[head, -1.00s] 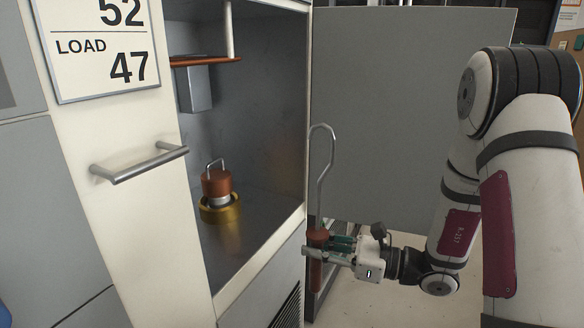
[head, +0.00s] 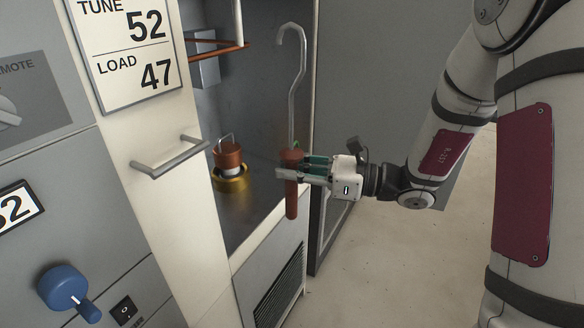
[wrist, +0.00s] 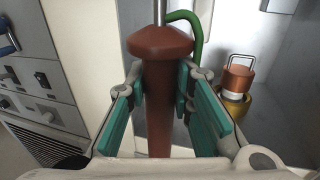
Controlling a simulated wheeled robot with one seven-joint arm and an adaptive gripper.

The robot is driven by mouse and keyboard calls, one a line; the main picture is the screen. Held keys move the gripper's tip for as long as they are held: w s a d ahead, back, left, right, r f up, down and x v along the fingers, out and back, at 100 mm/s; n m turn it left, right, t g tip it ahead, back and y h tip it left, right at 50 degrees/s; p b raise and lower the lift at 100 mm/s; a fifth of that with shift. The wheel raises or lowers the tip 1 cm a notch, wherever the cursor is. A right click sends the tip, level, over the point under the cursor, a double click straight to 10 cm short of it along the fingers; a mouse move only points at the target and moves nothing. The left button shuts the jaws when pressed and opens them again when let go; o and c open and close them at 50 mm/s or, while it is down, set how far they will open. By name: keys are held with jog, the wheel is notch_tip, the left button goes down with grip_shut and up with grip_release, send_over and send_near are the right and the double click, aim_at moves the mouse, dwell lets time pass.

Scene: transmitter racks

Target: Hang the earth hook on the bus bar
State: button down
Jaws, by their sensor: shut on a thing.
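The earth hook (head: 292,85) is a metal rod bent into a hook at the top, with a red-brown handle (head: 291,200). My gripper (head: 290,175) is shut on the handle and holds the hook upright in front of the open cabinet. In the wrist view the handle (wrist: 158,85) stands between the teal finger pads, with a green cable (wrist: 195,28) behind it. The copper bus bar (head: 222,49) runs across the upper part of the cabinet, left of the hook's top. The hook appears apart from the bar.
A copper-brown cylinder with a wire loop (head: 228,155) stands in a brass ring (head: 230,180) on the cabinet floor. A handle (head: 168,158) sticks out from the cream panel. A blue knob (head: 66,288) is at lower left. Open floor lies to the right.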

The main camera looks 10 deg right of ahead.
jog(key=shift+r, duration=0.1)
jog(key=shift+w+a+b, duration=1.55)
jog(key=shift+w+a, duration=3.7)
jog(key=shift+a, duration=1.45)
jog(key=shift+f+b, duration=1)
jog(key=shift+f, duration=1.1)
jog(key=c, duration=1.3)
grip_release()
jog(key=shift+d+f, duration=0.1)
jog(key=shift+d, duration=0.05)
